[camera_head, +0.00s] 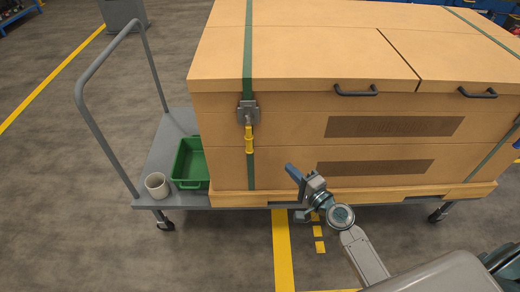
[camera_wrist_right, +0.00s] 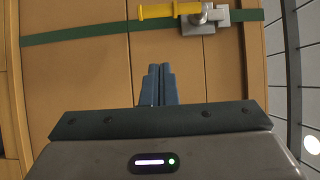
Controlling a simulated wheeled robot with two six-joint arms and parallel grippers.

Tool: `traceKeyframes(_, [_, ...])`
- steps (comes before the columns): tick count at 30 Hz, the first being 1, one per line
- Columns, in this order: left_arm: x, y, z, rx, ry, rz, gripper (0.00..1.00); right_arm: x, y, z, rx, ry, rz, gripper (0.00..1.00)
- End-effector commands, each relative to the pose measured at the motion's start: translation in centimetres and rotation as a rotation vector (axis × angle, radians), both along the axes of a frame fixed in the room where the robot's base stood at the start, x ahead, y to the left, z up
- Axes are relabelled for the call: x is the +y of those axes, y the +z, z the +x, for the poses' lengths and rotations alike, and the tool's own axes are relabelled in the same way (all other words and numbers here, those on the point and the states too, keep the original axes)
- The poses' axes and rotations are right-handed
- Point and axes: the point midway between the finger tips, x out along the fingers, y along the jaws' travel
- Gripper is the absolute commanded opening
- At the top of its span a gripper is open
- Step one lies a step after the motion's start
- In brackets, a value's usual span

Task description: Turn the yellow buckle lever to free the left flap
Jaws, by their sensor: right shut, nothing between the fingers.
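The yellow buckle lever (camera_head: 249,138) hangs down from a grey metal buckle (camera_head: 247,112) on the crate's front. A green strap (camera_head: 248,60) runs over the crate and through the buckle. The left flap (camera_head: 300,55) lies flat on top of the crate, with a black handle (camera_head: 356,90) at its front edge. My right gripper (camera_head: 291,170) is shut and empty, below and to the right of the lever, apart from it. In the right wrist view, the shut fingers (camera_wrist_right: 159,85) point at the crate front, with the yellow lever (camera_wrist_right: 170,11) beyond their tips. My left gripper is not in view.
The crate (camera_head: 290,165) stands on a grey cart (camera_head: 175,135) with a tube handle (camera_head: 85,95) at the left. A green bin (camera_head: 190,183) and a white cup (camera_head: 157,185) sit on the cart's left end. A second strap (camera_head: 495,150) is at the right. Floor in front is clear.

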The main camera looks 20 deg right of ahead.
Motion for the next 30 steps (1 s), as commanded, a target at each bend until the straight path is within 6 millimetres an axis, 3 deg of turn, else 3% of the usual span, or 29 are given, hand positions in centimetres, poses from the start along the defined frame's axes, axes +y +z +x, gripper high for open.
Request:
traceKeyframes(5, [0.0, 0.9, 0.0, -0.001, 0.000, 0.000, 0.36, 0.6, 0.4, 2.1, -0.001, -0.002, 0.003, 0.00])
traceKeyframes(16, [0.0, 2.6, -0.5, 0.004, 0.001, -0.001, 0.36, 3.0, 0.3, 9.4, 0.000, -0.001, 0.002, 0.00])
traceKeyframes(22, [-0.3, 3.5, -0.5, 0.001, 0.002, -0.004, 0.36, 5.6, 0.2, 10.7, 0.001, 0.000, 0.004, 0.00])
traceKeyframes(30, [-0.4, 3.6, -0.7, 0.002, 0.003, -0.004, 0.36, 6.6, 0.0, 11.2, 0.001, 0.000, -0.001, 0.00])
